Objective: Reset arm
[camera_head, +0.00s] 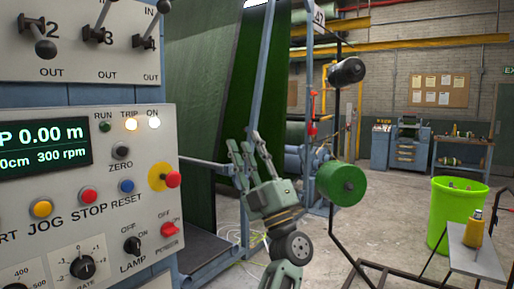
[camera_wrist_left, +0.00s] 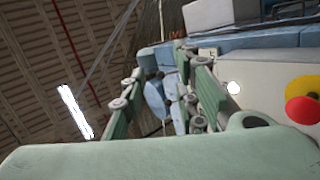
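My left gripper (camera_head: 245,144) is raised in the middle of the head view, to the right of the control panel (camera_head: 85,190). Its two green-grey fingers point up and stand apart with nothing between them. In the left wrist view the fingers of my left gripper (camera_wrist_left: 160,75) also stand apart, and the space between them is empty. The gripper touches nothing that I can see. My right gripper is in neither view.
The panel has a red knob on a yellow disc (camera_head: 172,179) facing my left arm. A green turf roll (camera_head: 341,183) is on the frame behind the gripper. A lime bin (camera_head: 455,213) stands at the right, behind a small stand with a yellow bottle (camera_head: 473,229). Floor beyond is open.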

